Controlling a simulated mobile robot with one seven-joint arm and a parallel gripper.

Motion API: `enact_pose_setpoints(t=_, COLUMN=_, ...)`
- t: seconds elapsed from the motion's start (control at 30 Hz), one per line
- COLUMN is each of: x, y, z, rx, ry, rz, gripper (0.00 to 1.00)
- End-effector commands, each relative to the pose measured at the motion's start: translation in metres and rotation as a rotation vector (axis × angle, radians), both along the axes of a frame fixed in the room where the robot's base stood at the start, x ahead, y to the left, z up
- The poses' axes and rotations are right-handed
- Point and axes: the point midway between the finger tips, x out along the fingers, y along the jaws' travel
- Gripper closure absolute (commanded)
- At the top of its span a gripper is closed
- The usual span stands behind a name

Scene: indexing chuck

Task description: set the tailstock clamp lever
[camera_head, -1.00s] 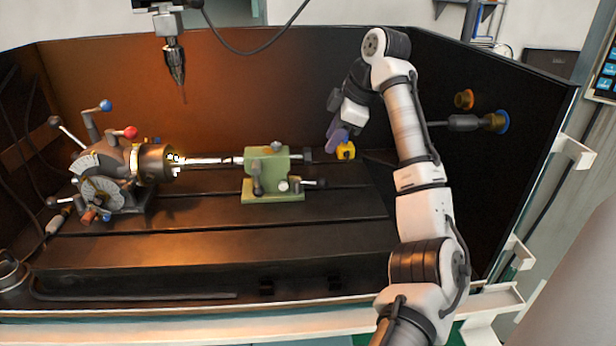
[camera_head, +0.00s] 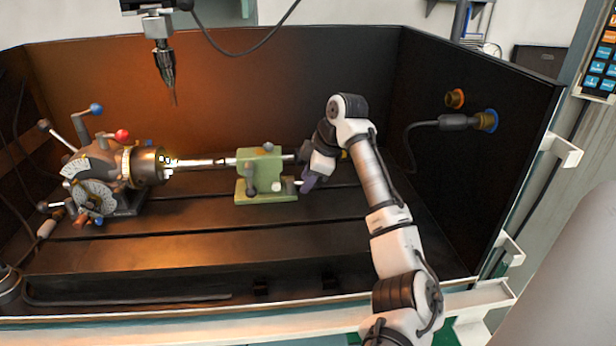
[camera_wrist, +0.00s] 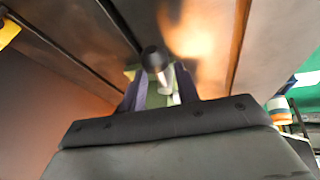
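The green tailstock (camera_head: 262,168) stands on the slotted table. In the head view a short lever with a dark knob (camera_head: 250,190) shows on its front. My gripper (camera_head: 306,185) is at the tailstock's lower right end and hides the lever on that side. In the wrist view a lever with a black knob (camera_wrist: 152,57) and pale shaft points toward the camera, in line with the gap between my purple fingers. My gripper (camera_wrist: 160,85) is open, its fingers apart with green tailstock body visible between them. Contact with the lever cannot be told.
A dividing head with chuck (camera_head: 146,166) stands at the left, a bar running from it to the tailstock. A spindle with a pointed tool (camera_head: 166,62) hangs above. A yellow piece (camera_wrist: 8,32) shows in the wrist view. The front of the table is clear.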

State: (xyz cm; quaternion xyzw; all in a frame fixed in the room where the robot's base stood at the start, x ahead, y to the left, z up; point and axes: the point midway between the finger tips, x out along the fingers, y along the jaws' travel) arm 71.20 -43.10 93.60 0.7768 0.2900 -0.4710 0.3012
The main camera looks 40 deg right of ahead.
Motion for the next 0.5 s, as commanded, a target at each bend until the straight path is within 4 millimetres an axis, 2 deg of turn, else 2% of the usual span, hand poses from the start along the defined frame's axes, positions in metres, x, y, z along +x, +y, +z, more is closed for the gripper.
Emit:
enact_pose_setpoints(t=0.27, x=0.0005, y=0.0002, z=-0.0011, rx=-0.001, ry=-0.001, rz=0.000, gripper=0.70)
enact_pose_setpoints(t=0.5, x=0.0004, y=0.0002, z=-0.0009, rx=0.000, ry=0.000, rz=0.000, gripper=1.00)
